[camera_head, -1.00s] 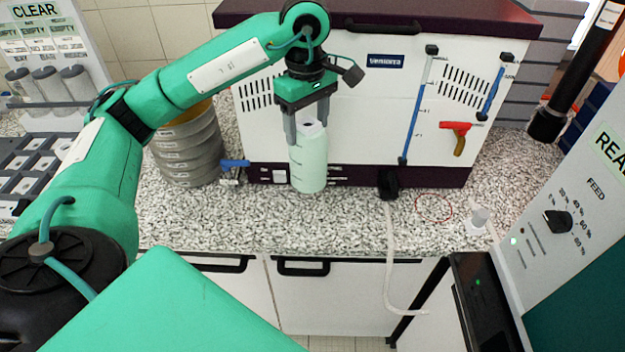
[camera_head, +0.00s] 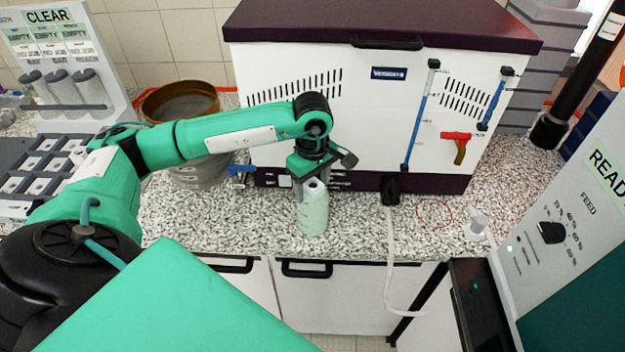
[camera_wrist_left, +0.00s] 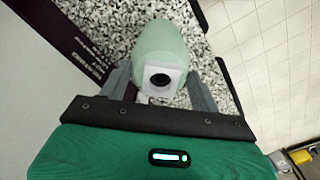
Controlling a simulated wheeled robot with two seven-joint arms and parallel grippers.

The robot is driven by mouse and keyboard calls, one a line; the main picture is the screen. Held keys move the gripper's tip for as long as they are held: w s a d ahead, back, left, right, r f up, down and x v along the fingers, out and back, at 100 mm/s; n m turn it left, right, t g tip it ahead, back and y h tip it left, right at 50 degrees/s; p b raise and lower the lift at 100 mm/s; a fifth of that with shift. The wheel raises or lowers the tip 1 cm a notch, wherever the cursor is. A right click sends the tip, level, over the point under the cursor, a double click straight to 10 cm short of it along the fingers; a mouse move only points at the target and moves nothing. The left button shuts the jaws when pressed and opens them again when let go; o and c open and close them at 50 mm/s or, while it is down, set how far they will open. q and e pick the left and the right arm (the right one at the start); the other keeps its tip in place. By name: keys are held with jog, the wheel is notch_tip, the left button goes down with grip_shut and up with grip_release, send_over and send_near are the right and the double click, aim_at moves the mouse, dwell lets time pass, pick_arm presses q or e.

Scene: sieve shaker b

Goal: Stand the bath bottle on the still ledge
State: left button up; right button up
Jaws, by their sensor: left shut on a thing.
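The bath bottle (camera_head: 313,212) is pale green and translucent, with a white square top with a dark round hole. In the head view it is upright over the speckled counter, in front of the white cabinet; I cannot tell whether its base touches the counter. My left gripper (camera_head: 312,186) is shut on the bottle near its top. In the left wrist view the bottle (camera_wrist_left: 163,50) sits between the two grey fingers (camera_wrist_left: 162,92). I cannot pick out the still ledge for certain. My right gripper is not in view.
The white cabinet (camera_head: 330,122) with a purple top stands behind the bottle. Sieve pans (camera_head: 200,172) stand to the left, near a blue tap (camera_head: 240,169). The front counter edge is close.

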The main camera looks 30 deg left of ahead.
pick_arm(q)
jog(key=shift+f+b, duration=0.2)
jog(key=shift+b, duration=0.1)
jog(key=o, duration=1.3)
jog(key=shift+r, duration=0.1)
jog(key=shift+r, duration=0.1)
jog(key=shift+r+p, duration=0.15)
jog(key=shift+p, duration=0.2)
jog(key=shift+w+r+b, duration=0.1)
jog(key=shift+r+b, duration=0.2)
jog(key=shift+b, duration=0.05)
notch_tip(320, 180, up, 11)
jog(key=b, duration=0.2)
jog(key=shift+r+b, duration=0.1)
jog(key=shift+b, duration=0.25)
